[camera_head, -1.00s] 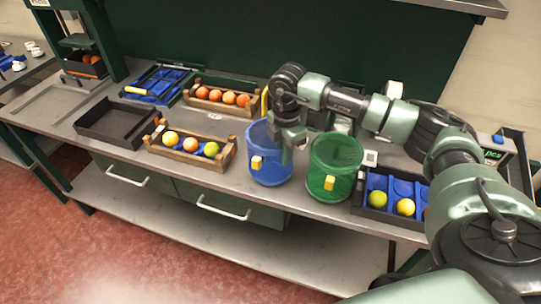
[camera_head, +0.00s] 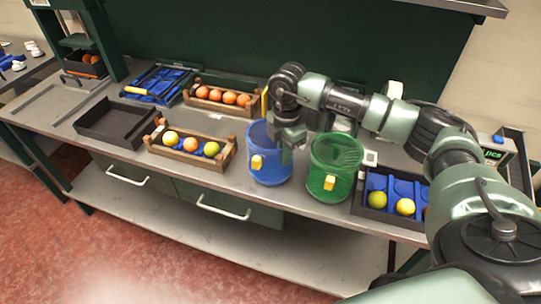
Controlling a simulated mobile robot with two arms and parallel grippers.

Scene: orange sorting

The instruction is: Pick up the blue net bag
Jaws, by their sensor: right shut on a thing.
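The blue net bag (camera_head: 268,168) stands upright on the bench's front edge, with a yellow tag on its front. My right gripper (camera_head: 291,142) comes down from above at the bag's right rim and is shut on it. The fingertips are partly hidden by the wrist and the rim. The bag appears to rest on the bench; any gap beneath it cannot be told. My left gripper is not in view.
A green net bag (camera_head: 333,168) stands close to the right. A tray with blue inserts (camera_head: 358,203) holds fruit farther right. A wooden crate (camera_head: 222,162) of fruit stands close left, another (camera_head: 245,109) behind. An empty black tray (camera_head: 112,124) lies left.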

